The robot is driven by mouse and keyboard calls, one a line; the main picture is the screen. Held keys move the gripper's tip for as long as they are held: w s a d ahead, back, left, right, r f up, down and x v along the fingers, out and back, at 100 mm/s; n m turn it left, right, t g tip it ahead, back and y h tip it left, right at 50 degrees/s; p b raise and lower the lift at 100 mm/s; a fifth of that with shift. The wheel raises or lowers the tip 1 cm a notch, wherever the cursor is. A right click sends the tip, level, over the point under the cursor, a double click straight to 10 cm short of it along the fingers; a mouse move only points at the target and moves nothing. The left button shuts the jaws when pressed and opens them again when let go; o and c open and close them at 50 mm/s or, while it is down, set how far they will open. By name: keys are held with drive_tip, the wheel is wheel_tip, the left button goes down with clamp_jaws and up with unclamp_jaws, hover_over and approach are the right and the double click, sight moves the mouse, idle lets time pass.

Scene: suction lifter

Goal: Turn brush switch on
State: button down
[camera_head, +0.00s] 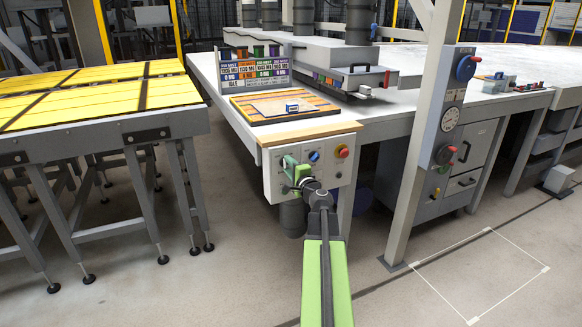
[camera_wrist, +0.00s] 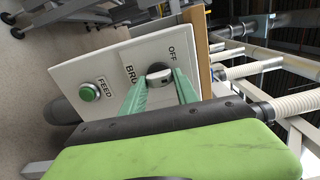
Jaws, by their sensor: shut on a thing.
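The control panel (camera_head: 329,178) is a pale box on the front edge of the table. My gripper (camera_head: 290,168) is at its left part, in front of the panel face. In the wrist view, my gripper (camera_wrist: 158,88) has its two green fingers shut around the brush switch (camera_wrist: 159,74), a small round grey and dark knob. An OFF label and a partly covered label starting "BRU" show beside it. The knob's exact angle is hard to read. The fingers hide much of the switch in the head view.
A green FEED button (camera_wrist: 89,93) is close to my fingers on the same panel. A blue switch (camera_head: 314,156) and a red button (camera_head: 342,151) sit right of my gripper. A yellow-topped table (camera_head: 100,125) stands left; a grey post (camera_head: 428,140) stands right.

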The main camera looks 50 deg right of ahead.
drive_tip(key=shift+f+m, duration=0.1)
drive_tip(key=shift+m, duration=4.1)
drive_tip(key=c, duration=1)
unclamp_jaws()
drive_tip(key=shift+o, duration=0.2)
